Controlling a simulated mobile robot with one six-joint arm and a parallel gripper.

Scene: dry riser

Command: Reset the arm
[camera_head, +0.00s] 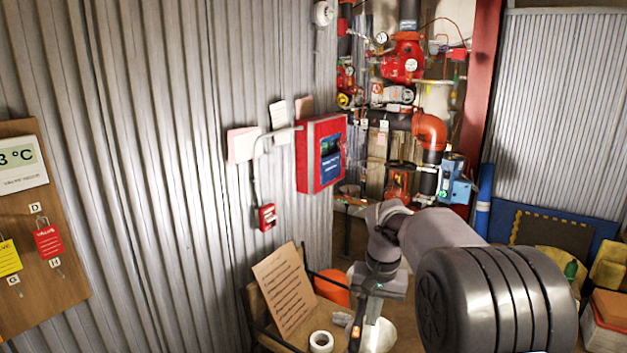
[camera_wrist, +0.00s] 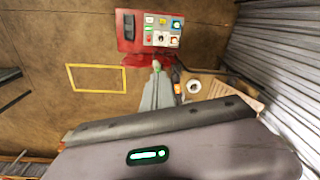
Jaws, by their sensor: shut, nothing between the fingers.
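My arm reaches in from the lower right of the head view, its large dark ribbed joint nearest the camera. My gripper (camera_head: 358,335) points downward in front of a small table, with its fingers together and nothing visible between them. In the wrist view my gripper (camera_wrist: 157,68) shows as a narrow grey shape with a green tip. The tip appears just below a red box with a switch panel (camera_wrist: 150,32). I cannot tell its distance from that box.
A table with a leaning paper board (camera_head: 284,290) and a white roll (camera_head: 321,341) stands below the corrugated wall. A red wall box (camera_head: 321,153) and red valves and pipes (camera_head: 404,62) are behind. A yellow outline (camera_wrist: 97,65) marks open brown floor.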

